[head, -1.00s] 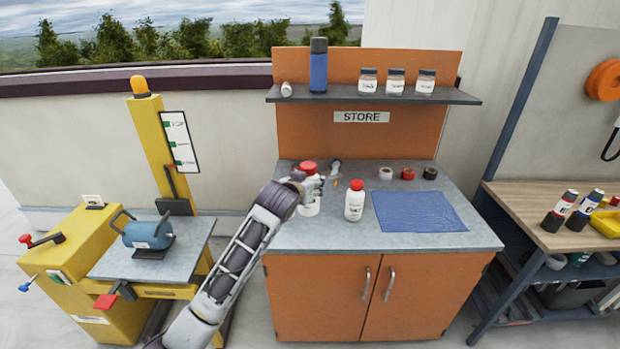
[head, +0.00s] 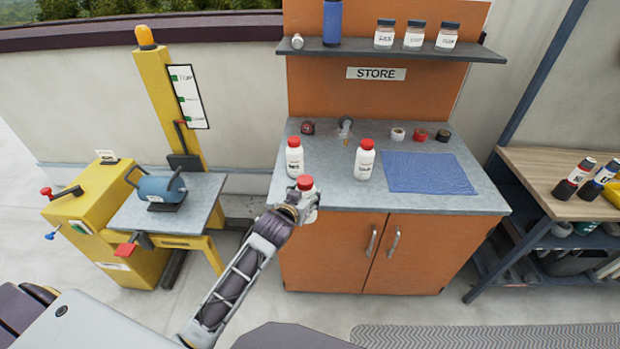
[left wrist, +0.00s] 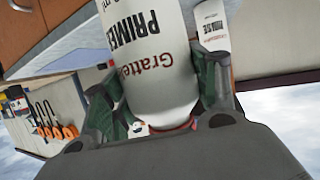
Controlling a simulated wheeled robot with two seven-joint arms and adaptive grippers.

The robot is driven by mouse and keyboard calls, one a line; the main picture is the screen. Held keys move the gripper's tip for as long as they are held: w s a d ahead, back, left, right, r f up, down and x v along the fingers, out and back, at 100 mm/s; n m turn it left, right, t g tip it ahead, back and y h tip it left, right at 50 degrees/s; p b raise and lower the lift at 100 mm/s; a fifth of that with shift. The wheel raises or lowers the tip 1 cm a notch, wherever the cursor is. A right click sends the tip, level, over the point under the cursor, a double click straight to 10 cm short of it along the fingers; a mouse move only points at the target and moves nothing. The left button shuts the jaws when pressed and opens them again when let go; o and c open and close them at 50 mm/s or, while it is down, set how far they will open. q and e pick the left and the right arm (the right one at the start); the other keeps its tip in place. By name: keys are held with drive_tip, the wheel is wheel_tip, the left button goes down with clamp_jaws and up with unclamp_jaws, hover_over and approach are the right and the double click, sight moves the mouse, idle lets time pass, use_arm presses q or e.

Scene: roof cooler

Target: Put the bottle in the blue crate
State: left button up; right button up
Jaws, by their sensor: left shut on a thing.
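My left gripper (head: 308,206) is shut on a white bottle with a red cap (head: 306,184), held at the front left edge of the grey counter. In the left wrist view the held bottle (left wrist: 155,60) fills the middle between the green-padded fingers (left wrist: 160,105), its label upside down and reading "PRIMER" in part. Two similar white bottles with red caps stand upright on the counter, one at the left (head: 294,158) and one near the middle (head: 364,161). No blue crate shows in these views. My right gripper is not in view.
The counter (head: 330,190) also bears a blue mat (head: 430,172) and several tape rolls (head: 420,135) at the back. A shelf (head: 400,52) with jars is above. A yellow machine (head: 95,215) stands left; a wooden workbench (head: 550,175) right. Grey floor lies in front.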

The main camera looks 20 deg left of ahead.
use_arm(q)
drive_tip(key=s+f, duration=1.1)
drive_tip(key=shift+a+f, duration=0.3)
drive_tip(key=shift+f, duration=0.1)
